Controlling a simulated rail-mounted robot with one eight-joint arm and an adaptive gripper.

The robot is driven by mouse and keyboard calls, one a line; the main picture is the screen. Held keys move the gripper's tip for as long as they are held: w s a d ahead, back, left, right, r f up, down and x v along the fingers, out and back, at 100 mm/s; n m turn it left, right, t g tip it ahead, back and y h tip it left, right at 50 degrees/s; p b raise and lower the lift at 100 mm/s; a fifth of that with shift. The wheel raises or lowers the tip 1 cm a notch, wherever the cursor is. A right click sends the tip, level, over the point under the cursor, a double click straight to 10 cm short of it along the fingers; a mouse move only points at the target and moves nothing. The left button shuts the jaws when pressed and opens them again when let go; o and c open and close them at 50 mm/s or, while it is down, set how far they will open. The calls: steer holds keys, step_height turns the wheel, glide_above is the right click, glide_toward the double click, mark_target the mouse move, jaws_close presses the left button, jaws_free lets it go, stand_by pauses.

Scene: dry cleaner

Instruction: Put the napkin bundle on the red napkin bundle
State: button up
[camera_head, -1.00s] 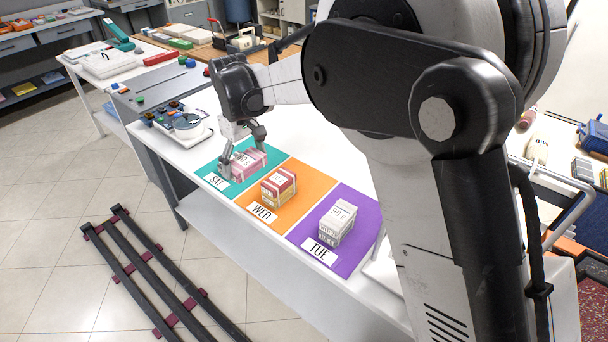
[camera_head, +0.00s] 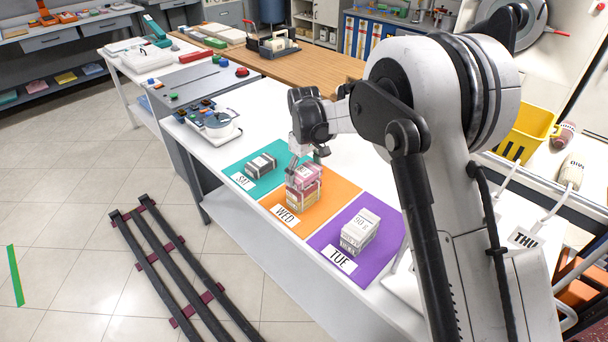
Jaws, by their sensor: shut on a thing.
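My gripper (camera_head: 309,158) is above the orange WED mat (camera_head: 333,206), pointing down, its fingers shut around a pink-and-white napkin bundle (camera_head: 307,173). Below the pink bundle is the red napkin bundle (camera_head: 302,197), with red and cream-yellow sides, on the orange mat. The two line up closely as one stack; I cannot tell whether the held bundle's weight rests on it. The upper face of the red bundle is hidden by the held one.
A dark grey bundle (camera_head: 261,165) lies on the teal SAT mat (camera_head: 239,166) to the left. A white bundle stack (camera_head: 360,230) stands on the purple TUE mat (camera_head: 379,264) to the right. A scale (camera_head: 221,127) sits beyond the teal mat. White table is bare behind the mats.

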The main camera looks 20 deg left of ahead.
mark_target(304, 171)
steer(key=shift+f, duration=0.8)
steer(key=shift+f, duration=0.2)
steer(key=o, duration=1.1)
steer(key=shift+r, duration=0.1)
steer(key=shift+c, duration=0.2)
step_height(304, 171, up, 12)
steer(key=shift+r+b, duration=0.15)
steer(key=shift+b, duration=0.2)
